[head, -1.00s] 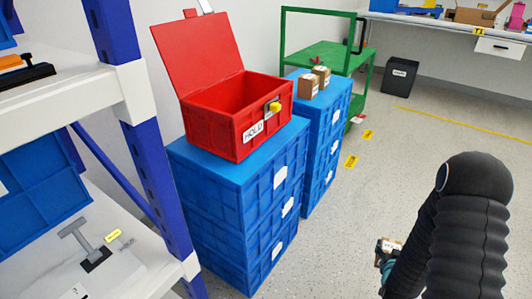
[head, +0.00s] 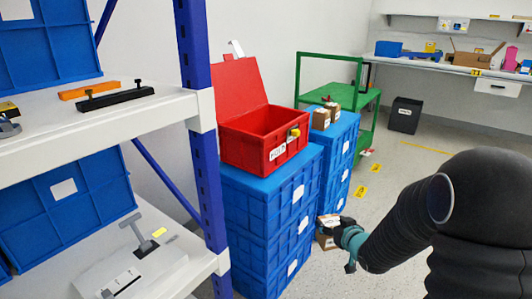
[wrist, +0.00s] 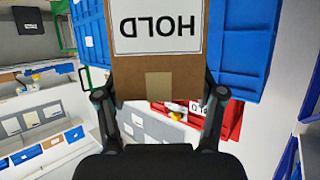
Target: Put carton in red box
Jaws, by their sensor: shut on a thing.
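The red box (head: 262,146) stands with its lid up on a stack of blue crates in the head view. Its front carries a HOLD label and a yellow latch. In the wrist view the red box (wrist: 232,118) shows upside down behind the carton. My gripper (head: 335,238) is shut on a brown carton (head: 325,242), low beside the blue stack and in front of it. In the wrist view the carton (wrist: 157,84), with a white HOLD label, sits between the two fingers of my gripper (wrist: 160,100).
The blue crate stack (head: 262,205) bears the red box. A second blue stack (head: 338,150) behind it carries two small cartons (head: 325,115). A shelf rack (head: 205,180) with a blue post stands at the left. A green cart (head: 330,75) is behind.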

